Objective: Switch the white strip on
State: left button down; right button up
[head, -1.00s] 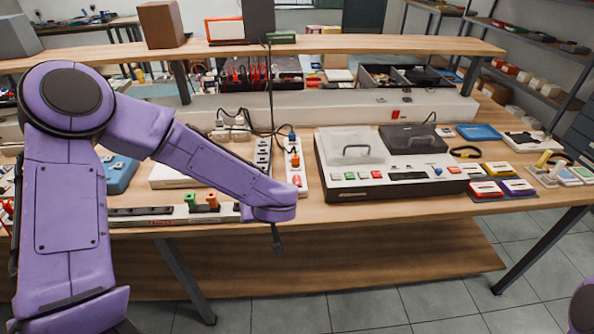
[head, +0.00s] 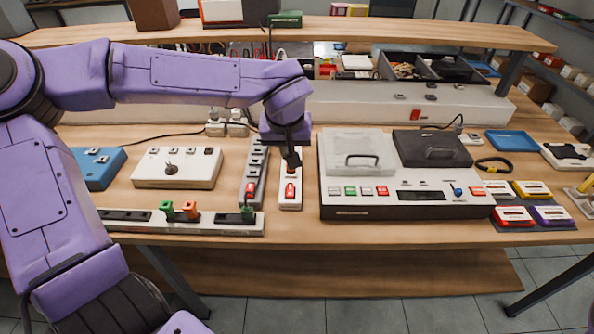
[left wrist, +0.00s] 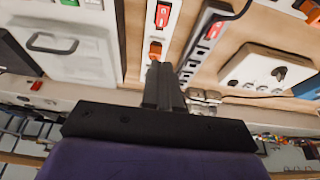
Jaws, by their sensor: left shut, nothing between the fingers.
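The white strip (head: 290,206) lies lengthwise on the bench, left of the large device. Its red rocker switch (head: 290,191) is at the near end and also shows near the top of the left wrist view (left wrist: 163,14). An orange plug (left wrist: 155,50) sits on the strip farther from the switch. My left gripper (head: 292,162) is shut and empty, pointing down above the strip, just beyond the switch. In the left wrist view its closed fingers (left wrist: 160,85) are near the orange plug; I cannot tell whether they touch. The gripper hides the strip's far part. My right gripper is out of view.
A grey strip (head: 252,170) with a red switch lies close on the left. A large device with lids (head: 400,208) stands close on the right. Another strip (head: 150,227) with green and orange plugs runs along the front edge. A white box (head: 178,180) with a knob is farther left.

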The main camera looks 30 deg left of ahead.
aim_at(290, 187)
pick_arm(q)
jog(key=x, duration=1.3)
jog(key=shift+s+d+f, duration=0.25)
jog(key=shift+f, duration=0.25)
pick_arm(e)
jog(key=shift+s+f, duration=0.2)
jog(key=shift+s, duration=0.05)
